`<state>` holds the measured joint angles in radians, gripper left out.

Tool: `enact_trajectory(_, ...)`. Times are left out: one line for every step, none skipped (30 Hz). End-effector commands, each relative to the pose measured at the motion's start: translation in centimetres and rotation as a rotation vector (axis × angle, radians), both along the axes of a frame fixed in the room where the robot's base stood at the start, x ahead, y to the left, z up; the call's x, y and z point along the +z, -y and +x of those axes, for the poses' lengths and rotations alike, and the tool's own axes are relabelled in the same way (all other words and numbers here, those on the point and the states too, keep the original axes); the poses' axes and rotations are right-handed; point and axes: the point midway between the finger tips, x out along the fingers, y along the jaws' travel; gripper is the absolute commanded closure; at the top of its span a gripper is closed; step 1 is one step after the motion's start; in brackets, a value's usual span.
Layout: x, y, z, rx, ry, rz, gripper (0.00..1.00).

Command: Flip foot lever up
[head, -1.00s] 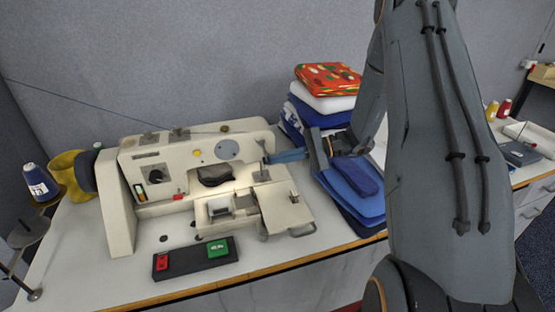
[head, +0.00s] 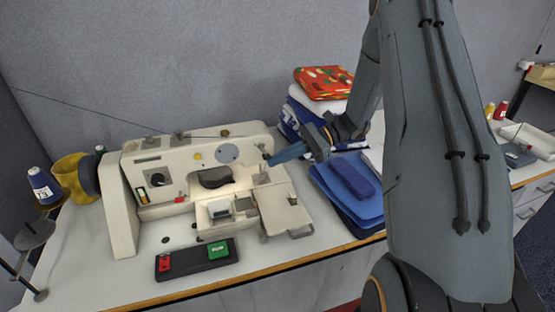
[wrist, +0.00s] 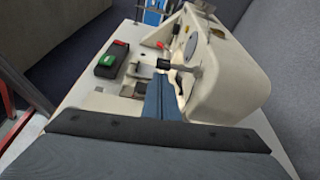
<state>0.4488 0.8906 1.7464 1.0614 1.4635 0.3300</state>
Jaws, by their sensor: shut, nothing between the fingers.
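The cream sewing machine (head: 190,165) stands on the table at the left in the head view. It also shows in the wrist view (wrist: 235,75). A small lever with a dark knob (wrist: 163,64) sticks out from the machine's head end in the wrist view; it looks like the foot lever. My gripper (head: 272,160) is shut and empty at the machine's right end, its blue fingers slanting down to the left. In the wrist view my gripper's fingertips (wrist: 162,82) lie just below the lever's knob. I cannot tell whether they touch it.
A black switch box (head: 196,261) with red and green buttons lies in front of the machine. Folded blue cloth (head: 345,185) lies to the right, with a stack of cloths (head: 322,85) behind. A thread spool (head: 43,185) stands at the far left.

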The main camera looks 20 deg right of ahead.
Motion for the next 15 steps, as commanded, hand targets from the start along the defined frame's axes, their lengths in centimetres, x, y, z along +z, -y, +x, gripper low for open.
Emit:
enact_trajectory(0.23,0.0,-0.01,0.0,-0.028,0.0,1.0)
enact_trajectory(0.14,0.0,-0.01,0.0,-0.025,0.0,1.0)
enact_trajectory(0.1,0.01,-0.01,-0.001,-0.024,0.0,1.0)
enact_trajectory(0.09,0.0,-0.01,-0.001,-0.023,0.0,1.0)
enact_trajectory(0.08,0.0,-0.01,-0.001,-0.023,0.0,1.0)
enact_trajectory(0.08,0.0,-0.01,-0.001,-0.023,0.0,1.0)
enact_trajectory(0.09,0.0,-0.01,-0.002,-0.023,0.0,1.0)
enact_trajectory(0.12,0.0,-0.01,-0.001,-0.022,0.0,1.0)
enact_trajectory(0.17,-0.01,-0.01,-0.001,-0.022,0.0,1.0)
enact_trajectory(0.23,0.0,-0.01,-0.001,-0.022,0.0,1.0)
enact_trajectory(0.32,0.0,-0.02,-0.001,-0.021,0.0,1.0)
enact_trajectory(0.45,0.0,-0.02,-0.001,-0.021,0.0,1.0)
enact_trajectory(0.58,0.0,-0.01,-0.001,-0.021,0.0,1.0)
enact_trajectory(0.7,0.0,-0.02,-0.001,-0.021,0.0,1.0)
enact_trajectory(0.89,0.0,-0.02,-0.001,-0.02,0.0,1.0)
